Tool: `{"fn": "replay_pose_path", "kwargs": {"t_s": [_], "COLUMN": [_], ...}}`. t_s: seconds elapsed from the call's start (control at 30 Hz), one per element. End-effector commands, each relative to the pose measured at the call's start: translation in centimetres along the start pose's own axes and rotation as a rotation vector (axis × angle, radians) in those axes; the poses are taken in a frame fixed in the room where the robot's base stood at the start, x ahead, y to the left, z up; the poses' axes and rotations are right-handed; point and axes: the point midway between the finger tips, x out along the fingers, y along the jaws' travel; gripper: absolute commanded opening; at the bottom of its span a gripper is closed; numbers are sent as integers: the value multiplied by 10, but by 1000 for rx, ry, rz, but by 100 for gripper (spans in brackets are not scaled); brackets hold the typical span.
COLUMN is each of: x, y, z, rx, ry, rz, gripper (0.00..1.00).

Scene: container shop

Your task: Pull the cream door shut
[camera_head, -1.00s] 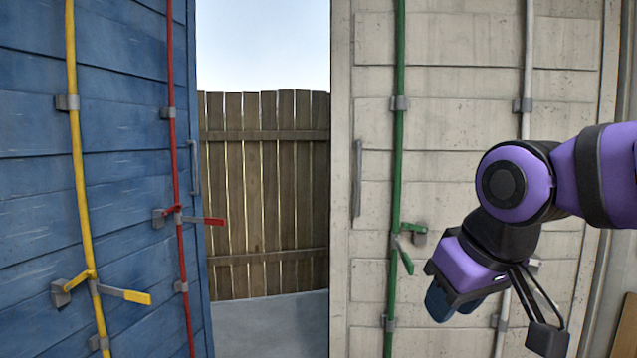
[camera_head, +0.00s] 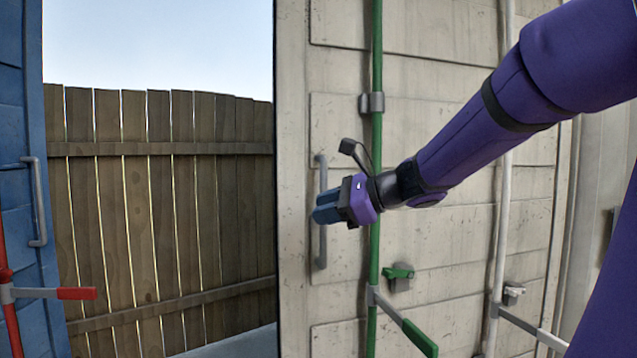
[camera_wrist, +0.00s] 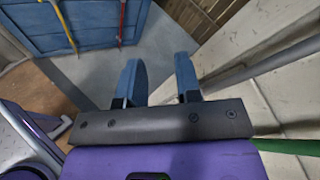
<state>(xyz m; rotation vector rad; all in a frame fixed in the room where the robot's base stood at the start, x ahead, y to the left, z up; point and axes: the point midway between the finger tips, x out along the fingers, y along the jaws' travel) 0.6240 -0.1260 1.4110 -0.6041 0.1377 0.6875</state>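The cream door (camera_head: 450,130) fills the right half of the head view, with a green rod (camera_head: 376,60) and a white rod (camera_head: 500,190) running down it. Its grey vertical handle (camera_head: 322,248) is near the door's left edge. My gripper (camera_head: 328,209) overlaps the handle's middle in the head view, so part of the handle is hidden. In the wrist view my gripper (camera_wrist: 158,82) has its two blue fingers apart with only floor between them. The cream door (camera_wrist: 285,90) is to their right there, apparently with no handle between the fingers.
A green lever (camera_head: 418,338) and a white lever (camera_head: 535,330) stick out low on the cream door. A blue door (camera_head: 20,120) with a red lever (camera_head: 75,293) is at the left. A wooden fence (camera_head: 160,200) stands behind the open gap.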

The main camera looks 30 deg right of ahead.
Motion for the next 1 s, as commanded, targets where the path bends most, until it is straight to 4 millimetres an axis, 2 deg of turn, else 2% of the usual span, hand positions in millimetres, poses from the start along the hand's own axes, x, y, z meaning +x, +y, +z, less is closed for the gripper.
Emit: {"fn": "replay_pose_path", "kwargs": {"t_s": [0.03, 0.1, 0.2, 0.3, 0.43, 0.57, 1.0], "x": [-3, -9, -19, -27, -32, -24, 42], "y": [-25, -54, -87, -109, -122, -128, -158], "z": [-8, -17, -30, -39, -44, -44, -37], "rx": [115, 257, 410, 508, 565, 574, 571], "ry": [-30, -79, -141, -187, -218, -224, -222], "rz": [-74, -168, -276, -350, -393, -398, -396], "gripper": [32, 32, 32, 32, 32, 32, 32]}}
